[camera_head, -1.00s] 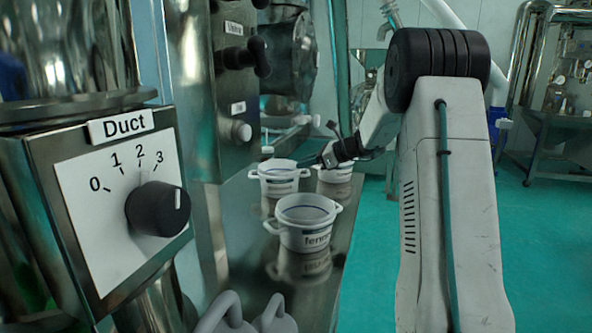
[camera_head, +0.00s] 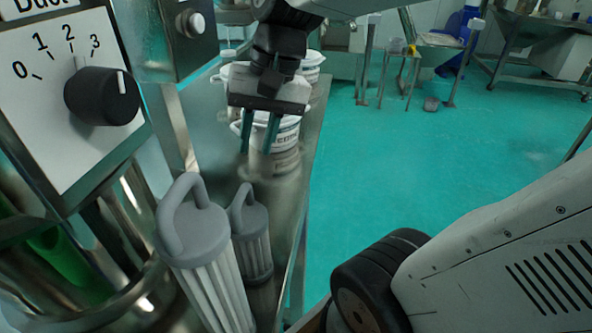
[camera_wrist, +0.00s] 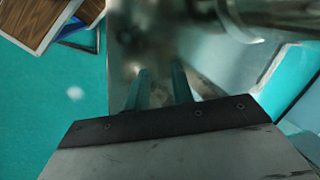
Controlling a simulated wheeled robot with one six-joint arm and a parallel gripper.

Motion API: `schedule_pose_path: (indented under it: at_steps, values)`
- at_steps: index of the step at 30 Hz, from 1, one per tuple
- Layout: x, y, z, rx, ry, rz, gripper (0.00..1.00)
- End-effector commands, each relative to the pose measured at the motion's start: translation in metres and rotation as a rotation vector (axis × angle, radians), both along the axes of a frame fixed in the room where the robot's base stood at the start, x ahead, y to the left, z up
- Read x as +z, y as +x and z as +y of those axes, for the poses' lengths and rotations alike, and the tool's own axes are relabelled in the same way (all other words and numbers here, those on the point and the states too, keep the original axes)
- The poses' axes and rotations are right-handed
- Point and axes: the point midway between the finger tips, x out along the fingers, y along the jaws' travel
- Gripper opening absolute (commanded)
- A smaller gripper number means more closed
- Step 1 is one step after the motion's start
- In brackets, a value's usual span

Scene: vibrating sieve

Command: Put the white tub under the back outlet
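Several white tubs stand on the metal bench in the head view. The nearest white tub (camera_head: 287,138) has a dark printed label and is partly hidden behind my gripper. Another white tub (camera_head: 312,62) stands farther back, and part of one more shows to the left, behind my wrist. My gripper (camera_head: 257,145) points downward in front of the nearest tub, its two fingers apart with nothing visible between them. In the wrist view my gripper (camera_wrist: 161,82) shows a gap between the fingers over bare metal, with no tub visible. I cannot make out the back outlet.
Two grey ribbed filter cylinders with loop handles, one larger (camera_head: 205,255) and one smaller (camera_head: 251,235), stand at the near end of the bench (camera_head: 285,215). A Duct dial box (camera_head: 60,110) is at the left. Green floor is open to the right.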

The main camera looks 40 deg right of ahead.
Motion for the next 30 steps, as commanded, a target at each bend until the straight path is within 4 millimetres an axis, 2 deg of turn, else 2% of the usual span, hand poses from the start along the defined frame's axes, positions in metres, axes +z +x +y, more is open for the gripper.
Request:
schedule_pose_path:
  at_steps: [1,3,6,9,30]
  values:
    - [-0.006,-0.024,0.002,0.102,-0.068,-0.022,0.24]
    - [-0.014,-0.048,-0.002,0.224,-0.152,-0.041,0.24]
    - [-0.025,-0.072,-0.008,0.352,-0.242,-0.057,0.24]
    - [-0.030,-0.084,-0.013,0.424,-0.293,-0.065,0.24]
    - [-0.032,-0.088,-0.016,0.448,-0.313,-0.067,0.24]
